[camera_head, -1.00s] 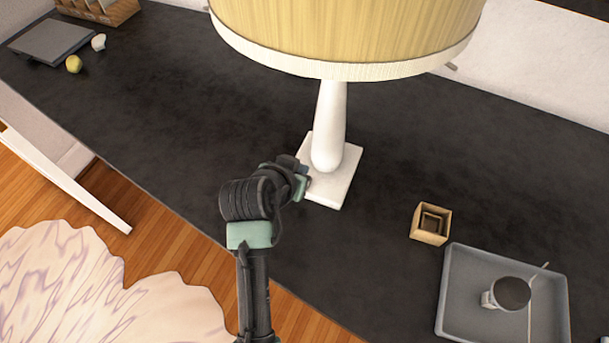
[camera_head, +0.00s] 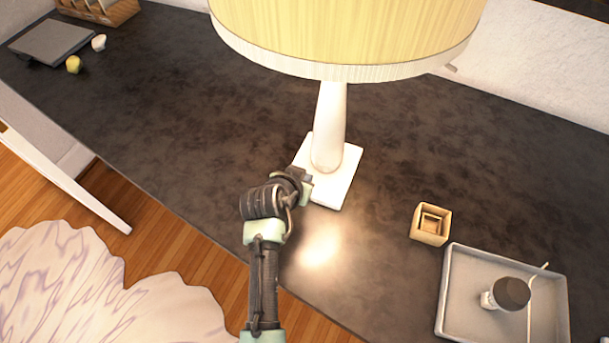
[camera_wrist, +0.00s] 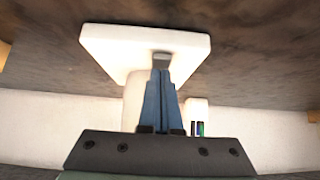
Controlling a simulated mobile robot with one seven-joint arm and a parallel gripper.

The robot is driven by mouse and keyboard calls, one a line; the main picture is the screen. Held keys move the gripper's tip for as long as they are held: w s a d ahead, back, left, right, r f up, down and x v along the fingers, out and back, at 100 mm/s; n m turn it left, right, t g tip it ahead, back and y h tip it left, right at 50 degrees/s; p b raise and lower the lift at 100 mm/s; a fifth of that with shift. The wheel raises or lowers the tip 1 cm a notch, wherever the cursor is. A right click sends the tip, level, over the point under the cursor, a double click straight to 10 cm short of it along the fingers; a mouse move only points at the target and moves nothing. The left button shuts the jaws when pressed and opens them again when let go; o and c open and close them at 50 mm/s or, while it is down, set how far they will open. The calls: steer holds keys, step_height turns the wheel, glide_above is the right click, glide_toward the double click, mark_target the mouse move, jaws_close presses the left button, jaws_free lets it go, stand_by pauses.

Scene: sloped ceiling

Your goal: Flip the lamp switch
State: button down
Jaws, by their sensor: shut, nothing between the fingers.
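The lamp has a wide pale-yellow shade (camera_head: 345,35), a white stem (camera_head: 329,125) and a square white base (camera_head: 336,190) on the dark desk. The lamp is lit, with a bright patch on the desk beside the base. My gripper (camera_head: 303,180) is at the near left side of the base. In the wrist view, the blue fingers (camera_wrist: 160,100) are shut together and empty. Their tips are at a small grey piece, apparently the switch (camera_wrist: 161,57), on the white base (camera_wrist: 110,48). I cannot tell whether they touch it.
To the right stand a small wooden box (camera_head: 430,225) and a grey tray (camera_head: 462,300) with a dark-topped cup (camera_head: 511,293). A grey flat item (camera_head: 52,42) and a yellow ball (camera_head: 74,64) lie far left. The desk (camera_head: 190,120) left of the lamp is clear.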

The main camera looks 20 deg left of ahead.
steer(key=shift+w, duration=0.1)
steer(key=shift+w+r+b, duration=0.15)
steer(key=shift+w+b, duration=0.2)
steer(key=shift+w, duration=0.4)
steer(key=shift+w+r+p, duration=0.1)
steer(key=shift+r+p, duration=0.45)
steer(key=shift+r, duration=0.05)
step_height(320, 180, up, 4)
steer(key=p, duration=0.2)
steer(key=shift+w+f+p, duration=0.1)
steer(key=shift+f+p, duration=0.1)
steer(key=shift+p, duration=0.1)
steer(key=v, duration=0.9)
steer(key=shift+w+r, duration=0.3)
steer(key=shift+r, duration=0.1)
